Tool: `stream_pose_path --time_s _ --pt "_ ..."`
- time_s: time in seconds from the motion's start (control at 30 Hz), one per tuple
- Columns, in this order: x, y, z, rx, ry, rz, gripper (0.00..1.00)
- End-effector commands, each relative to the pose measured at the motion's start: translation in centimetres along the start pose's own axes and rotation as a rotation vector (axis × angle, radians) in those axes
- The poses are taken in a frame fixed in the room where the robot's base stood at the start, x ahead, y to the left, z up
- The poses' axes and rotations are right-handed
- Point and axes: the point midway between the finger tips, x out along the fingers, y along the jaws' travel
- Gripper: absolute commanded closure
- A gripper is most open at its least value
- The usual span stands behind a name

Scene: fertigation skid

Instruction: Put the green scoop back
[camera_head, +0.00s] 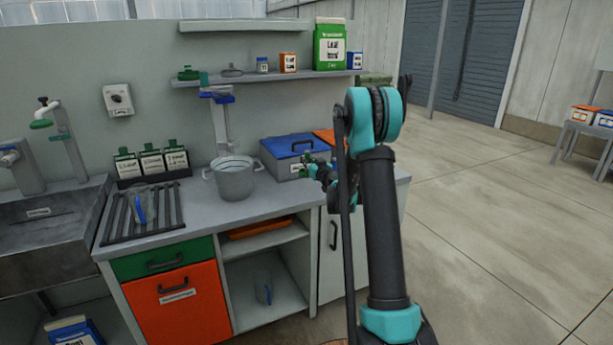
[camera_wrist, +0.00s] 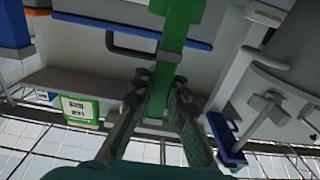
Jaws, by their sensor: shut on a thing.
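My gripper (camera_wrist: 160,88) is shut on the green scoop (camera_wrist: 178,35). In the wrist view the scoop's green body runs up between the fingertips to the top edge, and its far end is out of frame. In the head view my gripper (camera_head: 318,168) is at the right part of the counter, in front of the blue-lidded box (camera_head: 284,146). Only a small green bit of the scoop (camera_head: 309,159) shows there; my arm and gripper hide much of it. In the wrist view the box's dark handle (camera_wrist: 130,45) lies just behind the scoop.
A grey pot (camera_head: 234,182) stands left of the box, below a stand with a blue part (camera_head: 219,98). Green-labelled packs (camera_head: 150,160) stand further left, behind a drain rack (camera_head: 140,215). The shelf (camera_head: 265,77) above holds a green bag (camera_head: 330,45) and small boxes.

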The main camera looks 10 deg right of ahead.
Motion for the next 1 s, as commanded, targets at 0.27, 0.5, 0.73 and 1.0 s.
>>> stream_pose_path --time_s 0.27,0.5,0.73,1.0 --pt "0.0 0.0 3.0 0.000 0.000 0.000 1.00" --pt "0.0 0.0 5.6 0.000 0.000 0.000 1.00" --pt "0.0 0.0 6.8 0.000 0.000 0.000 1.00" --pt "0.0 0.0 7.0 0.000 0.000 0.000 0.85"
